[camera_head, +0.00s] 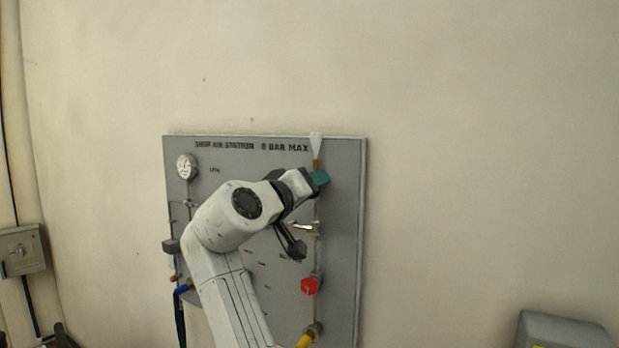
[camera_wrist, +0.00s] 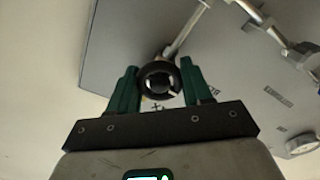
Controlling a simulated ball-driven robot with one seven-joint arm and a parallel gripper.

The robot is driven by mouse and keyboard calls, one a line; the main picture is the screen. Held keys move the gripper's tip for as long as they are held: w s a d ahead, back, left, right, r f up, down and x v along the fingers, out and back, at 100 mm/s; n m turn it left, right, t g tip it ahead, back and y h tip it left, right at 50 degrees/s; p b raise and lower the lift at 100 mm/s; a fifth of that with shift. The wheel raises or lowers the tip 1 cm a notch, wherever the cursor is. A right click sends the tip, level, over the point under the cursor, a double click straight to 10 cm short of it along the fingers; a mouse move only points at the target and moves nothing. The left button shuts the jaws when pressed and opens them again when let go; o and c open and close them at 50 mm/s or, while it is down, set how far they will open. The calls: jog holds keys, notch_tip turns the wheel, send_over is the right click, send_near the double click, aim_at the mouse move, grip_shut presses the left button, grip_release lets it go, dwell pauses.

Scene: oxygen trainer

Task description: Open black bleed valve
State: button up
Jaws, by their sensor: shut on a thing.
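The black bleed valve (camera_wrist: 158,80) shows in the wrist view as a round black knob with a pale mark on its right side. My gripper (camera_wrist: 160,84) has its two green fingers on either side of this knob and is shut on it. In the head view my gripper (camera_head: 320,179) is at the upper right of the grey panel (camera_head: 343,230), just below a white cone-shaped fitting (camera_head: 316,146). The knob is hidden there behind my gripper and arm.
A red knob (camera_head: 310,286) and a yellow handle (camera_head: 304,341) are lower on the panel's right side. A gauge (camera_head: 186,166) is at its upper left. Metal pipe (camera_wrist: 184,32) runs close by the black knob.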

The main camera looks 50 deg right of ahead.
jog(key=n+p, duration=0.1)
jog(key=n, duration=0.1)
jog(key=n+p, duration=0.2)
jog(key=shift+w+a+r+n, duration=0.1)
jog(key=shift+r+n, duration=0.2)
jog(key=shift+r, duration=0.1)
jog(key=n+p, duration=0.1)
jog(key=n, duration=0.2)
jog(key=shift+f+n+p, duration=0.15)
jog(key=shift+n+p, duration=0.2)
jog(key=shift+n, duration=0.05)
jog(key=n, duration=0.5)
jog(key=shift+f, duration=0.15)
jog(key=n, duration=0.5)
jog(key=shift+f, duration=0.1)
jog(key=shift+n, duration=0.5)
jog(key=o, duration=0.8)
jog(key=shift+w+a+f, duration=0.1)
jog(key=shift+o, duration=1.2)
jog(key=b+v, duration=0.3)
jog(key=v, duration=0.7)
jog(key=shift+s+a, duration=0.2)
jog(key=shift+a, duration=0.1)
